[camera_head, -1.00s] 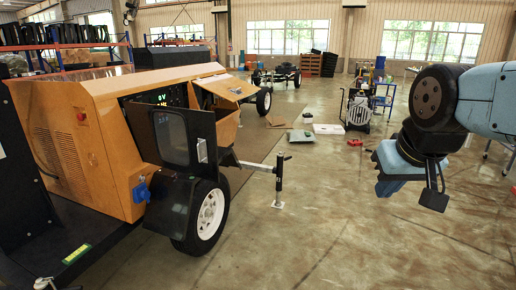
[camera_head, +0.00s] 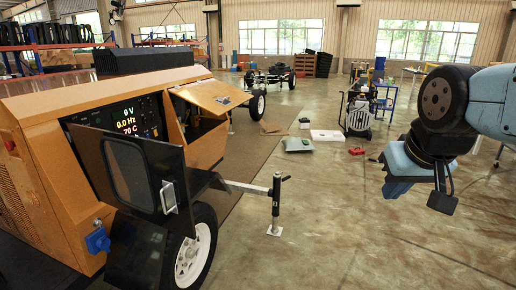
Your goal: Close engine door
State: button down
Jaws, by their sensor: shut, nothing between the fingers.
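The yellow-orange light tower unit (camera_head: 45,165) stands at the left. A black door with a dark window and a grey handle (camera_head: 130,175) hangs open at its near end, in front of the control panel (camera_head: 128,125). Behind it, a yellow panel with a latch (camera_head: 212,95) sticks out, tilted, above an open yellow compartment (camera_head: 207,147). I cannot tell which of the two is the engine door. My gripper (camera_head: 442,202) is at the right, pointing down, shut and empty. It is well apart from the unit, with open floor between.
A tow bar with an upright jack stand (camera_head: 276,205) juts right from the unit, beside its wheel (camera_head: 196,250). A grey machine on wheels (camera_head: 358,113), a white board (camera_head: 327,136) and a red item (camera_head: 357,151) are farther back.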

aim_at(215, 97)
jog(key=u, duration=0.05)
jog(key=i, duration=1.15)
jog(key=u, duration=0.35)
jog(key=i, duration=1.8)
jog(key=u, duration=0.25)
